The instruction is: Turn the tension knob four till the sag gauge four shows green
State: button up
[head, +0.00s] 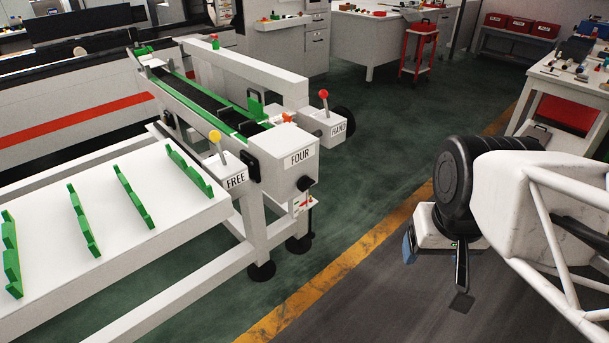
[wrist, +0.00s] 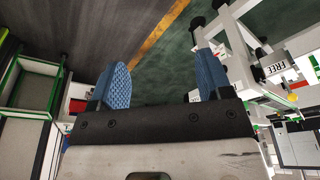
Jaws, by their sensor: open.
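The rack end marked FOUR (head: 299,158) stands at the centre of the head view. A small black knob (head: 305,183) sticks out of its end face, low down. Just under it is a small white plate (head: 303,203) with red marks, perhaps the sag gauge; its reading is too small to tell. My gripper (head: 425,240) hangs to the right of the rack, well apart from the knob. In the wrist view, my gripper's two blue-padded fingers (wrist: 160,78) are spread with nothing between them. The knob cannot be made out there.
A yellow-balled lever (head: 216,138) stands by the FREE label (head: 236,181). A red-balled lever (head: 324,97) stands by the HAND label (head: 338,129). A white table (head: 110,235) with green holders is at left. Open floor with a yellow stripe (head: 330,275) lies between rack and gripper.

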jog(key=shift+o, duration=1.2)
jog(key=shift+w, duration=0.1)
jog(key=shift+o, duration=0.4)
jog(key=shift+w, duration=0.25)
jog(key=w+a+f+n+t, duration=0.1)
jog(key=w+f+t, duration=0.2)
jog(key=w, duration=0.7)
jog(key=w+a+f+n+t+y, duration=0.1)
jog(key=w+f+n+t, duration=0.15)
jog(key=w, duration=0.85)
jog(key=w+a+f+n+t, duration=0.1)
jog(key=w+f+t, duration=0.15)
jog(key=w, duration=0.75)
jog(key=w+a+f+n+t+y, duration=0.25)
jog(key=w+a+f+y, duration=0.25)
jog(key=w+f, duration=0.3)
jog(key=n+y, duration=0.3)
jog(key=y, duration=0.4)
send_near(310, 186)
jog(key=x, duration=0.3)
jog(key=shift+a+r, duration=0.15)
jog(key=shift+r, duration=0.1)
jog(key=shift+x, duration=3.9)
